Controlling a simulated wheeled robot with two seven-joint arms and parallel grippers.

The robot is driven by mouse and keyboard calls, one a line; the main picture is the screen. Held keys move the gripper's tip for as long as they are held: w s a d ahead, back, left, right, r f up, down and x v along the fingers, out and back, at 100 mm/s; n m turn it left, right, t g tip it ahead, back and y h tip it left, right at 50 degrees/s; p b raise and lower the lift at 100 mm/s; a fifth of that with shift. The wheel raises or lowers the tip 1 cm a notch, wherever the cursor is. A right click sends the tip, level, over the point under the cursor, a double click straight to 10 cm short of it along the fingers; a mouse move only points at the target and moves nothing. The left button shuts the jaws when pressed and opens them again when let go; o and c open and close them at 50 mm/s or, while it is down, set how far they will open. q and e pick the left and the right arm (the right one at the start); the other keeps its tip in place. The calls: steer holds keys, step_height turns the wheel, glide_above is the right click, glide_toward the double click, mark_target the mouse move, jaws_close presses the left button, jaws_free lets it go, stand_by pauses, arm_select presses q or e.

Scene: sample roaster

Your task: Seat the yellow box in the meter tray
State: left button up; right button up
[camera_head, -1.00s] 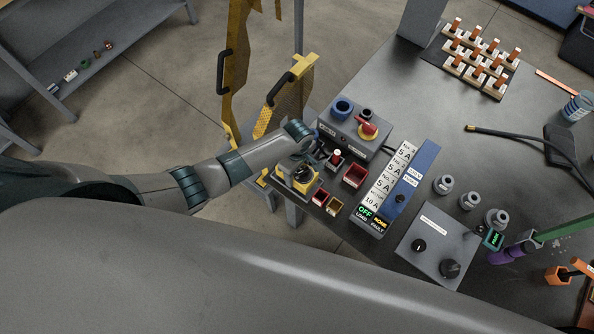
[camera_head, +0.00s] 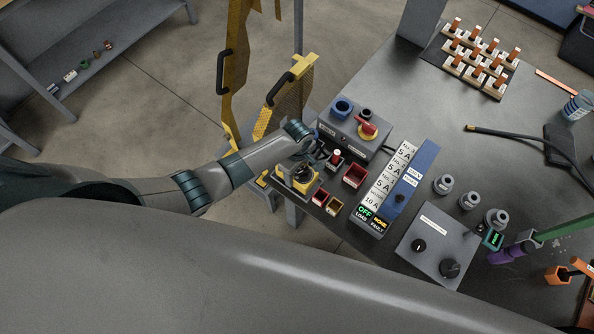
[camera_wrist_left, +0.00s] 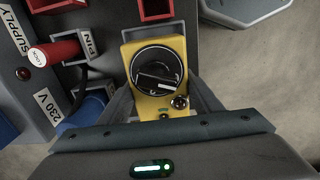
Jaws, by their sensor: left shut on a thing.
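The yellow box (camera_head: 297,184) with a round black dial is at the left edge of the dark worktop in the head view. In the left wrist view the yellow box (camera_wrist_left: 145,49) lies straight ahead, dial facing the camera. My right gripper is not in view.
A grey supply unit (camera_head: 343,140) with a red knob stands close behind the box. A labelled panel (camera_head: 404,181) stands further right. Open floor lies left of the worktop.

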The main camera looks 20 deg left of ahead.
arm_select(q)
steer(key=shift+f, duration=0.2)
steer(key=shift+f+b, duration=0.55)
steer(key=shift+f, duration=0.1)
steer(key=o, duration=1.5)
step_height(320, 180, up, 17)
steer(key=b, duration=0.2)
steer(key=shift+r, duration=0.2)
